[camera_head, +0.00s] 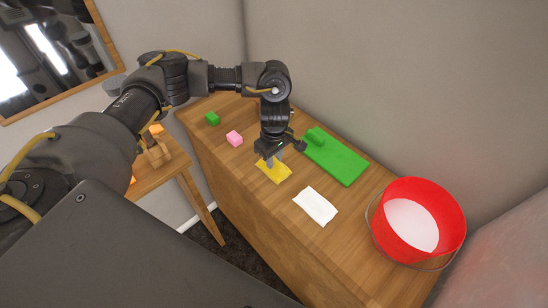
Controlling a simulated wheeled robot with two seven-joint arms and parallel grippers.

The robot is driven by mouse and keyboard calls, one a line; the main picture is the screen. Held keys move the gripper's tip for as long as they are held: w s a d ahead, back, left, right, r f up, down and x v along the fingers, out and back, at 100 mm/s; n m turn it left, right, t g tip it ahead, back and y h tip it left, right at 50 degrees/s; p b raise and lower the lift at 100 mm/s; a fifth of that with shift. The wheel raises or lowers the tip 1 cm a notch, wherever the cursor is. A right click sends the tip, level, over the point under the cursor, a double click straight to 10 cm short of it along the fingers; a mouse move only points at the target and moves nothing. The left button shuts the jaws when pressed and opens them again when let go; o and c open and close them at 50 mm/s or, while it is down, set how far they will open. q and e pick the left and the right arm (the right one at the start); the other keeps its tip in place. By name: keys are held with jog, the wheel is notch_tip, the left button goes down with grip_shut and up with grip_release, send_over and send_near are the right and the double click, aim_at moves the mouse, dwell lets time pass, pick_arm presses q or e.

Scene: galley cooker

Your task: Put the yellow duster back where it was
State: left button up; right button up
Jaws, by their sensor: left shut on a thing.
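The yellow duster (275,174) is a flat yellow cloth at the wooden counter top, left of a white cloth. My left gripper (274,162) reaches down from above and is shut on the duster near its upper edge. The fingertips partly cover the cloth there. I cannot tell whether the duster touches the counter or is held just above it. My right gripper is not in view.
A small wooden table (160,181) stands left.

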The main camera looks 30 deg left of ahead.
aim_at(275, 160)
pick_arm(q)
jog(key=o, duration=1)
jog(key=shift+f, duration=0.1)
notch_tip(275, 160, up, 12)
jog(key=b, duration=0.1)
jog(key=shift+d, duration=0.15)
